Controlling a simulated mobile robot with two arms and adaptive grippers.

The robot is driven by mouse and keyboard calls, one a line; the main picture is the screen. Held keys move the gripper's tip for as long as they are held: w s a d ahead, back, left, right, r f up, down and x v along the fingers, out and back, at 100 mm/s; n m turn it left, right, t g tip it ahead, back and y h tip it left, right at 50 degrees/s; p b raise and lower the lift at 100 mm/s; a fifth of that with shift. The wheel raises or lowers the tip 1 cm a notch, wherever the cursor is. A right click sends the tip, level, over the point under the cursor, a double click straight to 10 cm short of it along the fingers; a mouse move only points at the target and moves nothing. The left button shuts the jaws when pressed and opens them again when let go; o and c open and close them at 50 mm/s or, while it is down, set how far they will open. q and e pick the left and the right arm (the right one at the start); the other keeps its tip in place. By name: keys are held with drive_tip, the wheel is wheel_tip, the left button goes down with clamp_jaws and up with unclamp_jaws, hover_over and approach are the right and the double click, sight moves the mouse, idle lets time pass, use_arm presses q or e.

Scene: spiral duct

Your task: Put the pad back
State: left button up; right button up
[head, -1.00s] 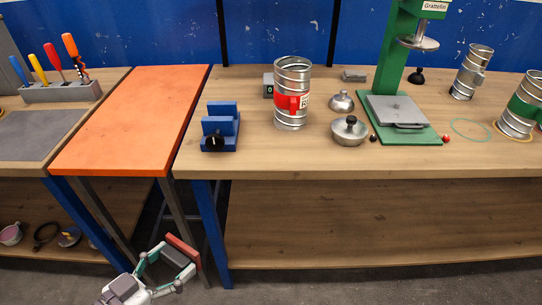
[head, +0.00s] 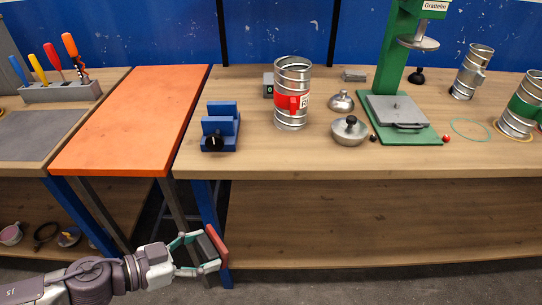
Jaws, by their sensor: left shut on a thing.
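The pad (head: 218,244), a block with a red face and a dark grey body, is at the bottom of the head view. My left gripper (head: 204,249) is shut on it, with its fingers around the grey part and the red face turned to the right. The pad is in front of the bench legs, below the bench top in the picture and apart from it. My right gripper is not in view.
On the right bench (head: 260,157) stand a blue stepped block (head: 219,128), a metal duct with a red label (head: 292,95), metal domes and a green press (head: 402,120). The bench's front edge is clear.

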use_arm(q)
drive_tip(key=shift+w+d+f+m+g, duration=0.35)
drive_tip(key=shift+w+d+m+g, duration=0.2)
drive_tip(key=shift+m+g, duration=0.35)
drive_tip(key=shift+d+g, duration=0.15)
drive_tip(key=shift+g, duration=0.25)
drive_tip(key=shift+w, duration=0.1)
